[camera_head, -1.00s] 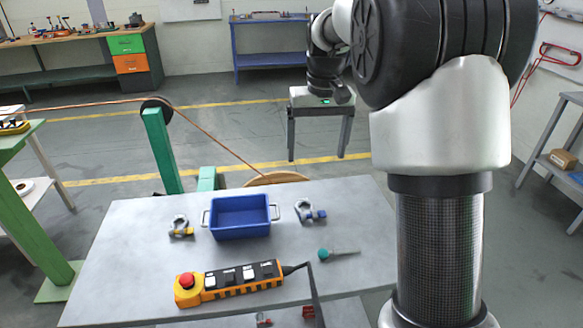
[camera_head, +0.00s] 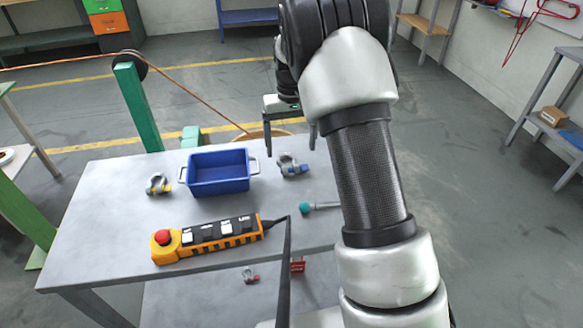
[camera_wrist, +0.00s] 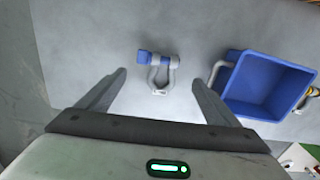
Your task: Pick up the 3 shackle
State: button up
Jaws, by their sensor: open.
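A grey shackle with a blue pin (camera_head: 292,166) lies on the grey table, right of the blue bin, in the head view. In the wrist view this shackle (camera_wrist: 158,72) lies ahead of the fingertips, roughly between their lines. A second shackle with a yellow pin (camera_head: 158,184) lies left of the bin. A third shackle with a red pin (camera_head: 250,275) lies on the lower shelf. My gripper (camera_wrist: 158,82) is open and empty, above the table; in the head view it (camera_head: 290,140) is partly hidden behind my arm.
A blue bin (camera_head: 218,185) with side handles stands on the table (camera_head: 110,215); it looks empty. An orange control pendant (camera_head: 208,240) with a red button and a teal-ended tool (camera_head: 318,207) lie nearer. A green post (camera_head: 137,110) with a pulley stands behind.

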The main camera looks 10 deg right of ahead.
aim_at(293, 160)
jog(key=shift+s+d+f+b, duration=0.15)
jog(key=shift+d+f+b, duration=0.05)
jog(key=shift+f, duration=1.3)
jog(key=shift+s+d+f+b, duration=0.1)
jog(key=shift+d+f+b, duration=0.05)
jog(key=shift+f, duration=1.3)
jog(key=shift+r, duration=0.1)
jog(key=c, duration=1.6)
